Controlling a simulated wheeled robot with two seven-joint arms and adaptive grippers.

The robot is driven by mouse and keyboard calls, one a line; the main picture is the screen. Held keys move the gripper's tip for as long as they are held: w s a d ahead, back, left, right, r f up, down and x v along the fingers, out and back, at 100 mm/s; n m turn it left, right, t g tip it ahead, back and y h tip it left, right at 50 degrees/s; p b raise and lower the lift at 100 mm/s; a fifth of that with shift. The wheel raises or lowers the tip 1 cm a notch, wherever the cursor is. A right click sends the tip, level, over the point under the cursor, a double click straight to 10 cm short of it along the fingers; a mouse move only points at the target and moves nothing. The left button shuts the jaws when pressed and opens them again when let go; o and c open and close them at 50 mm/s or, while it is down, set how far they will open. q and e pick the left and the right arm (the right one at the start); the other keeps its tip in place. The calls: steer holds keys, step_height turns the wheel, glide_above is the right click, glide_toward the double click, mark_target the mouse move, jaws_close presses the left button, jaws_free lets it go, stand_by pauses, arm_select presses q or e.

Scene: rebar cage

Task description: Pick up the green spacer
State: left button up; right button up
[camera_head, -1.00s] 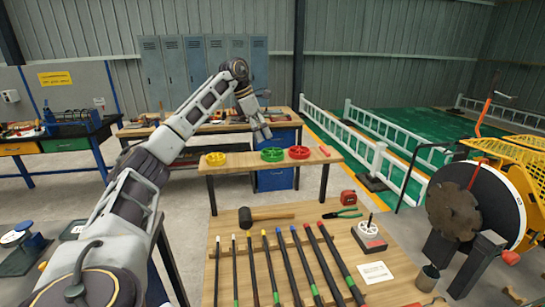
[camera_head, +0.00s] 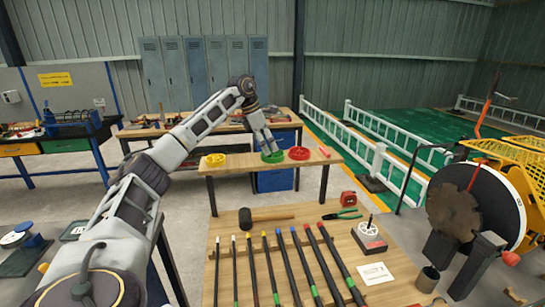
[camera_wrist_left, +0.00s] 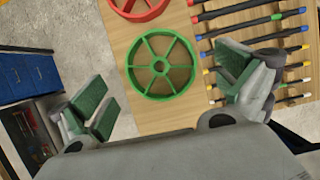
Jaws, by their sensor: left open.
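The green spacer (camera_head: 272,157), a spoked ring, lies flat on the raised wooden shelf between the yellow and red spacers. In the left wrist view the green spacer (camera_wrist_left: 161,64) lies between the spread fingers, nearer the right one. My left gripper (camera_head: 269,148) is above it in the head view and partly covers it. My right gripper is not in view.
A yellow spacer (camera_head: 215,160) and a red spacer (camera_head: 299,153) sit on the same wooden shelf (camera_head: 240,164). Several rebars (camera_head: 290,265), a mallet (camera_head: 265,216) and pliers (camera_head: 342,215) lie on the nearer table.

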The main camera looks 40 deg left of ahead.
mark_target(272, 155)
arm_select(q)
steer(key=shift+x, duration=1.4)
steer(key=c, duration=1)
